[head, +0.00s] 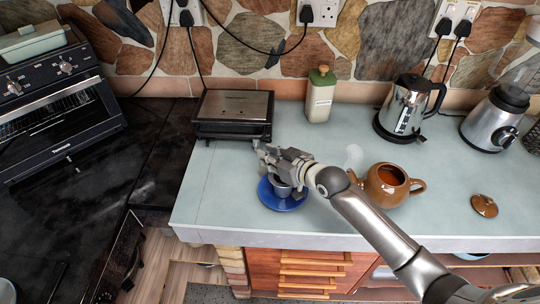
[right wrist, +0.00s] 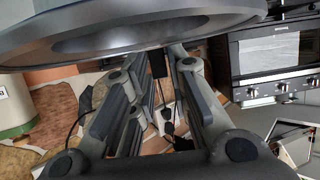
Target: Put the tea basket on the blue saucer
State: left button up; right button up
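The blue saucer (head: 270,199) lies near the counter's front edge. The grey tea basket (head: 281,189) is over the middle of the saucer, upright and apparently resting on it. The arm partly hides it. My right gripper (head: 264,152) is just above and behind the basket, fingers pointing to the back left. In the right wrist view a broad grey ring (right wrist: 150,30), apparently the basket's rim, fills the top, very close. My left gripper is not in view.
A brown teapot (head: 388,184) without its lid stands right of the saucer; the brown lid (head: 484,205) lies further right. Open counter lies left of the saucer.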

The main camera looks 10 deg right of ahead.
jog(key=shift+o, duration=1)
jog(key=shift+r, duration=0.15)
jog(key=shift+s, duration=0.1)
jog(key=b+v, duration=0.2)
jog(key=v, duration=1)
